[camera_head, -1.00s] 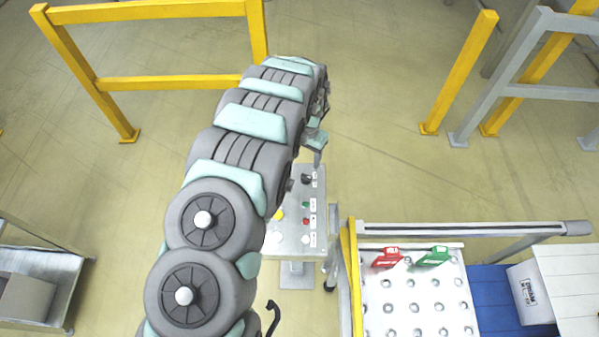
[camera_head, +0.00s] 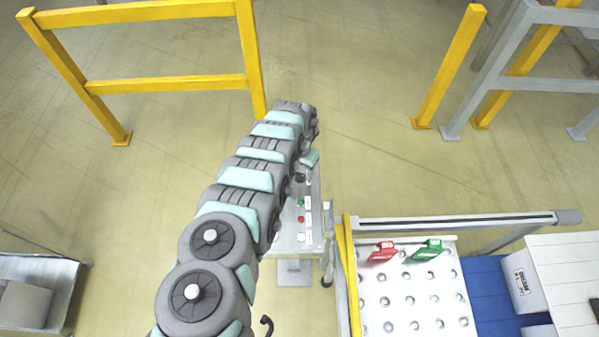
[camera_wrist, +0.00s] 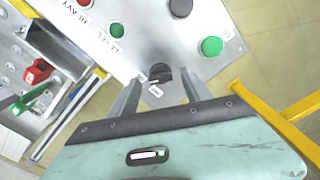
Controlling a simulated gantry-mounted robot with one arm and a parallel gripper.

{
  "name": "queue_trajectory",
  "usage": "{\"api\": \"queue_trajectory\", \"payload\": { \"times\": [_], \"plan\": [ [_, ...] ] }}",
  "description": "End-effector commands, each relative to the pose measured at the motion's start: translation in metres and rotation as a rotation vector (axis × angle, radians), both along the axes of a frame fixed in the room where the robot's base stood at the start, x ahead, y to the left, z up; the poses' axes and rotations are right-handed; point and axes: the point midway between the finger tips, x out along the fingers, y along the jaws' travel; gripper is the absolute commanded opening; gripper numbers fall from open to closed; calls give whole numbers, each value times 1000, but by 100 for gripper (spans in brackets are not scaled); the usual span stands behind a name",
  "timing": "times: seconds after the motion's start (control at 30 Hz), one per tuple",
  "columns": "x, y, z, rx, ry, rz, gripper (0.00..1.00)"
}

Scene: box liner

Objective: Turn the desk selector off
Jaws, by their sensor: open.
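The desk (camera_head: 287,240) is a light grey panel on a stand, partly covered by my arm in the head view. A dark selector knob (camera_wrist: 161,72) sits on the panel in the wrist view, with small white labels beside it. My gripper (camera_wrist: 161,86) is open, with one finger on each side of the knob in that picture. I cannot tell whether the fingers touch it or how far above the panel they are. In the head view my gripper (camera_head: 311,160) is over the panel's far end, largely hiding the knob. The knob's setting is not clear.
Near the knob are a large green button (camera_wrist: 211,46), a black control (camera_wrist: 180,8), a smaller green button (camera_wrist: 117,30) and a red button (camera_wrist: 83,3). A roller table (camera_head: 400,300) with red and green tags stands right of the desk. Yellow rails (camera_head: 170,84) stand behind.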

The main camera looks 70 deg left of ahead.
Motion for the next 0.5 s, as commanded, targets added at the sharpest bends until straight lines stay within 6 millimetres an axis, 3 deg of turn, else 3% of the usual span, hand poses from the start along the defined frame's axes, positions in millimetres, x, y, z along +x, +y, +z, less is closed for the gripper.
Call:
{"api": "queue_trajectory", "payload": {
  "times": [0.5],
  "plan": [
    [-1, -1, -10, -1, 3, 1, 56]
  ]
}}
